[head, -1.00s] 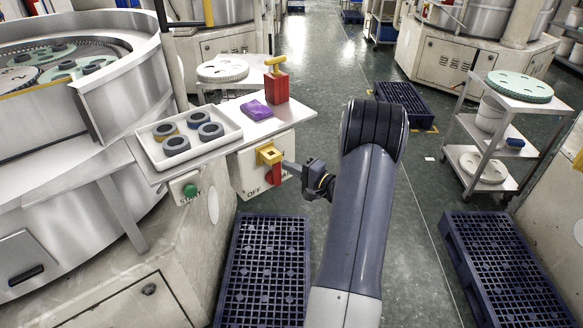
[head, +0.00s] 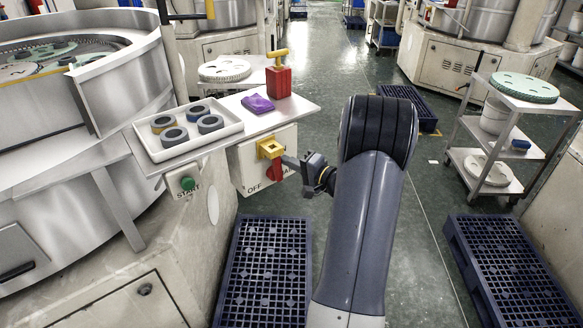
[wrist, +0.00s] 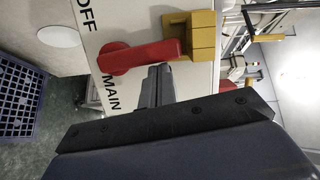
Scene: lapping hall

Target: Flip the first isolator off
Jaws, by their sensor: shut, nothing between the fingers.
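The isolator is a red lever handle (head: 275,171) on a white panel (head: 247,166) under the shelf edge. A yellow block (head: 269,149) sits just above the handle. In the wrist view the red handle (wrist: 140,55) runs from a round hub to the yellow block (wrist: 188,37). "OFF" and "MAIN" are printed beside it; in the head view "OFF" is at its lower left. My gripper (head: 286,161) is shut and empty, at the right side of the handle. In the wrist view its fingertips (wrist: 158,72) are close beside the lever; I cannot tell whether they touch.
The shelf above the panel holds a white tray (head: 148,149) of rings, a purple cloth (head: 257,103) and a red can (head: 279,82). A green START button (head: 188,184) is at left. Blue pallets (head: 262,275) (head: 510,270) lie on the floor. A trolley (head: 475,160) stands right.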

